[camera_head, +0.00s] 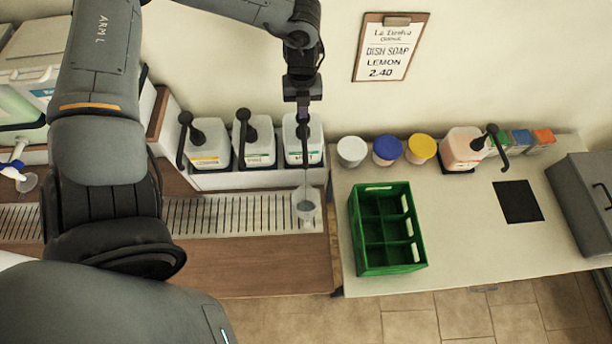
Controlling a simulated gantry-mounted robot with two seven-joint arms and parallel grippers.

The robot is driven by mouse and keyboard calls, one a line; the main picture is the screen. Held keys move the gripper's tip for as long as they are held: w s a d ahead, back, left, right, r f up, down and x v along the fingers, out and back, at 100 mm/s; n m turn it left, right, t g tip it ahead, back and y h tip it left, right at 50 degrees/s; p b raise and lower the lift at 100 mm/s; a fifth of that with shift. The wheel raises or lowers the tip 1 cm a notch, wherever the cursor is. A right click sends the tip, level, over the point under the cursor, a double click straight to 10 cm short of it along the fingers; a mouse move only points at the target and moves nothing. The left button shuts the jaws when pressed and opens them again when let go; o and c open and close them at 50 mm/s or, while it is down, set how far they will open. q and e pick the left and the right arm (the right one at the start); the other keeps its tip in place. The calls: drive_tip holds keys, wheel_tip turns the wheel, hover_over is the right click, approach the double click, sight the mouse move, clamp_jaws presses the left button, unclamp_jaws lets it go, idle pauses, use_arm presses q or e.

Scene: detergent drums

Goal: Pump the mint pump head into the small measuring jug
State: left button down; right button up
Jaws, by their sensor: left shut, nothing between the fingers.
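My left gripper (303,122) is shut and points straight down onto the top of the rightmost white drum (295,150) of three. It hides most of that drum's pump head, and I cannot tell its colour. A small clear measuring jug (307,212) stands on the drip grate in front of this drum. A thin pale line runs down from the drum's front into the jug's mouth, and greyish liquid seems to show inside. My right gripper is not in view.
Two more white drums with black pumps (206,145) (254,140) stand to the left. A green divided crate (357,236) sits on the right-hand counter. White, blue and yellow tubs (421,149) and a pink drum (461,148) line the wall. The wooden counter front (255,265) is clear.

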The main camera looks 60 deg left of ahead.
use_arm(q)
drive_tip(key=shift+f+b, duration=0.45)
drive_tip(key=shift+f, duration=0.25)
drive_tip(key=shift+r+p, duration=0.85)
drive_tip(key=shift+r, duration=0.4)
drive_tip(key=shift+r+p, duration=1)
drive_tip(key=shift+r, duration=0.65)
drive_tip(key=shift+f, duration=0.2)
